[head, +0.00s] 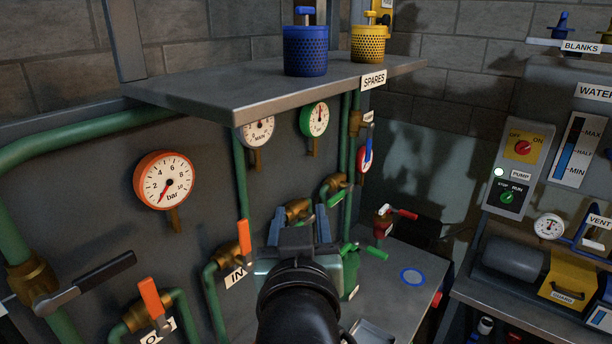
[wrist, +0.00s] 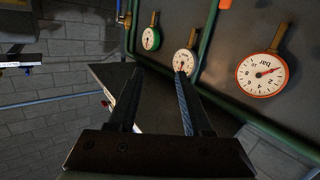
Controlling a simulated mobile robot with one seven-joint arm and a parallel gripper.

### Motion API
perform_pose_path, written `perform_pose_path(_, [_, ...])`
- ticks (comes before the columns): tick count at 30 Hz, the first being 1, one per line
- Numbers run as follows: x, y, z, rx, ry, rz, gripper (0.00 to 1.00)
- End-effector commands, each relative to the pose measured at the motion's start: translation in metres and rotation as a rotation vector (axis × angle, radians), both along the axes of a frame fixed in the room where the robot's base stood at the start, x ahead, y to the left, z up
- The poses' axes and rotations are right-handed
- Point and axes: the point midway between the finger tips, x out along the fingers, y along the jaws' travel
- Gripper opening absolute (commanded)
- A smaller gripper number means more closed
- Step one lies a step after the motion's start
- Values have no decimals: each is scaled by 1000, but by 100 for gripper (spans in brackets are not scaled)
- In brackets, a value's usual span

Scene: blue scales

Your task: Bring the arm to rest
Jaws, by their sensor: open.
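My gripper (head: 299,214) is in the lower middle of the head view, raised in front of the grey pipe panel, with my dark wrist behind it. Its two fingers stand apart with nothing between them. In the wrist view my gripper (wrist: 158,74) is also open and empty. The wrist picture looks upside down, with the white-faced main gauge (wrist: 185,61) just beyond the right finger. The same main gauge (head: 257,131) hangs under the shelf in the head view. I cannot tell whether the fingers touch the pipework behind them.
The spares shelf (head: 215,88) juts out above my gripper, bearing a blue basket (head: 306,51) and a yellow basket (head: 369,45). Orange-handled valves (head: 150,298) and green pipes line the panel. A bench (head: 390,300) with a blue ring (head: 412,277) lies to the right.

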Motion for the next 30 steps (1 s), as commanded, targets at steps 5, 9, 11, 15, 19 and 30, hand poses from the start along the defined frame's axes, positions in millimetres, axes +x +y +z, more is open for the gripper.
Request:
perform_pose_path(5, [-28,-9,120,81,-365,-5,50])
perform_pose_path(9, [-68,-8,195,80,-625,6,50])
perform_pose_path(11, [-86,-8,220,78,-718,9,50])
perform_pose_path(15, [-119,-8,256,77,-868,15,50])
perform_pose_path(19, [-132,-8,269,76,-924,17,50])
perform_pose_path(30, [-132,-8,269,76,-926,17,50])
